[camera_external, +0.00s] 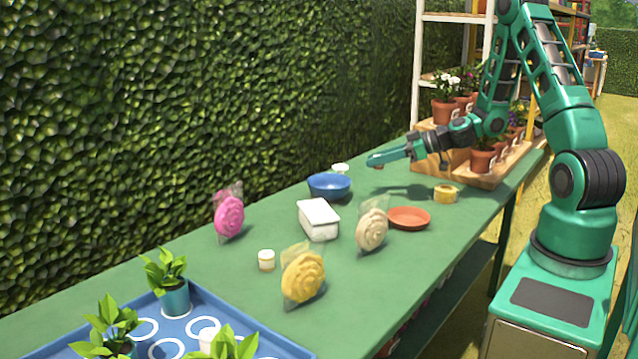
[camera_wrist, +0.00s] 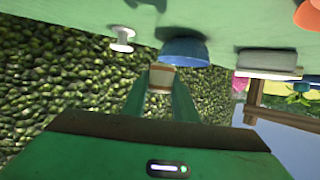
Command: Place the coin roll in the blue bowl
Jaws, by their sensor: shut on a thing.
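The blue bowl (camera_external: 329,187) stands upright on the green table, near its hedge side. It also shows in the wrist view (camera_wrist: 184,52), just beyond my fingertips. My gripper (camera_external: 374,161) is above the table, to the right of the bowl and higher than its rim. In the wrist view, my gripper (camera_wrist: 161,84) is shut on a small tan and cream block, which I take to be the coin roll (camera_wrist: 162,77). The held piece is apart from the table. Its lower part is hidden between the fingers.
A white spool-like piece (camera_external: 340,168) stands behind the bowl. A white box (camera_external: 318,222), an orange saucer (camera_external: 409,218) and a yellow round container (camera_external: 445,194) are nearby. Wrapped pink (camera_external: 229,217), cream (camera_external: 371,230) and yellow (camera_external: 303,275) swirls stand forward. A wooden tray (camera_external: 508,171) holds potted flowers.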

